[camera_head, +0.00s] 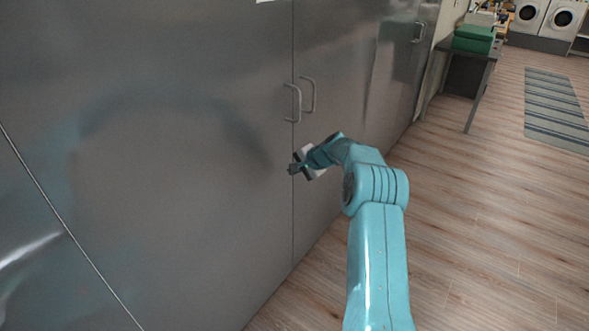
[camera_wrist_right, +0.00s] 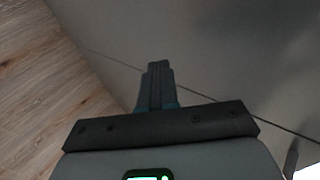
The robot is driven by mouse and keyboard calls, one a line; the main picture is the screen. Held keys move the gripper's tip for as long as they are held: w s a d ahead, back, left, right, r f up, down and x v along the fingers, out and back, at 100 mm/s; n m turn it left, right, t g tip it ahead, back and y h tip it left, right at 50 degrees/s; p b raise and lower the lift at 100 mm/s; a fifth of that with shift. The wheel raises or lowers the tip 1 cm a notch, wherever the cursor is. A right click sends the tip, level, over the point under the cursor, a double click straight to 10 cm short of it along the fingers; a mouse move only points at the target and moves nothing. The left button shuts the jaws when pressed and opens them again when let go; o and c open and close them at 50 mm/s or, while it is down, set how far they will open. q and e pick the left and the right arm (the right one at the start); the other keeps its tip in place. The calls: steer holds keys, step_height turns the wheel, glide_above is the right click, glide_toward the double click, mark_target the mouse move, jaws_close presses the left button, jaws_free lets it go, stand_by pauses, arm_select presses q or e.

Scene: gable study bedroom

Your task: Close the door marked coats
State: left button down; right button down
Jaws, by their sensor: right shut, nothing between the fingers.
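A wide grey metal cabinet front fills the left and middle of the head view. Its left door (camera_head: 170,130) and right door (camera_head: 330,55) meet at a vertical seam, and both look flush there. Each has a bar handle by the seam, the left handle (camera_head: 294,103) and the right handle (camera_head: 312,95). A white label (camera_head: 264,1) is cut off at the top edge, so I cannot read which door is marked coats. My right gripper (camera_head: 291,169) is shut and empty, at the seam below the handles. In the wrist view its fingers (camera_wrist_right: 157,66) are together near the metal surface; contact is unclear.
Another cabinet handle (camera_head: 419,32) shows farther right. Beyond stands a dark table (camera_head: 484,58) with a green box (camera_head: 474,39). A striped rug (camera_head: 555,105) lies on the wood floor (camera_head: 490,210), which is clear right of my arm. White washing machines (camera_head: 563,18) stand at the back.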

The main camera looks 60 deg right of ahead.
arm_select(q)
steer(key=shift+s+r, duration=0.25)
steer(key=shift+r, duration=0.05)
arm_select(e)
steer(key=d+v, duration=0.1)
steer(key=v, duration=0.9)
steer(key=shift+s, duration=0.3)
steer(key=shift+a+r, duration=0.1)
steer(key=shift+a, duration=0.05)
